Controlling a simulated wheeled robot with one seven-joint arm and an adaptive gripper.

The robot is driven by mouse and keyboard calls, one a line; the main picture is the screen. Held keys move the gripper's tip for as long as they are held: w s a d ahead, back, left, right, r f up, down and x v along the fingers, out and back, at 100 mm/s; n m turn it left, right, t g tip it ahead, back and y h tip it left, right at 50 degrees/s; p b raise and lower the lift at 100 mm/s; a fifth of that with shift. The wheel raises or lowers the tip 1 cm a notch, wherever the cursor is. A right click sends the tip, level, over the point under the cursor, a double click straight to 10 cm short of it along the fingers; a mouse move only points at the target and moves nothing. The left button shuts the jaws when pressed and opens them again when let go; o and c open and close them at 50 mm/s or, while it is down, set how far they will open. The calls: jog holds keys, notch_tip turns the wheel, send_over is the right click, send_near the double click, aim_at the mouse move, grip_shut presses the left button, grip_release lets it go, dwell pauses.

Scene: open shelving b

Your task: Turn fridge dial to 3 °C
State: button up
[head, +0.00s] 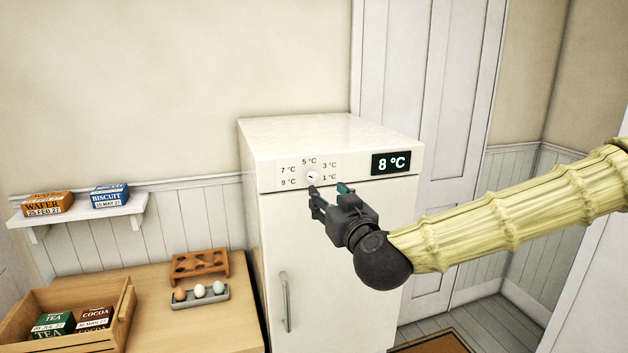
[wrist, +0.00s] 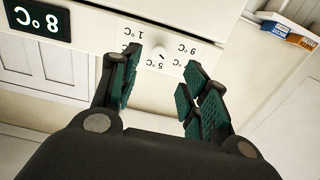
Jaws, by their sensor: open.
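The white fridge (head: 345,140) has a small round dial (head: 312,176) on its front top panel, ringed by labels from 1 °C to 9 °C. The black display (head: 397,162) beside it reads 8 °C. The dial's small dark mark is too small to read surely. My gripper (head: 329,190) is open in front of the panel, just below and right of the dial. In the wrist view, upside down, the dial (wrist: 160,57) shows between my two green-padded fingers (wrist: 162,62), with no visible contact. The 3 °C label (head: 330,165) shows in the head view; a finger seems to hide it in the wrist view.
A wooden counter (head: 225,325) left of the fridge holds an egg rack (head: 200,264), an egg tray (head: 200,299) and a wooden crate (head: 123,318) of boxes. A wall shelf (head: 85,216) carries two boxes. The fridge handle (head: 286,300) hangs below the dial.

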aim_at(313, 179)
jog(key=shift+p+x, duration=2.25)
jog(key=shift+x, duration=3.2)
jog(key=shift+r, duration=0.1)
jog(key=shift+c, duration=0.2)
grip_shut()
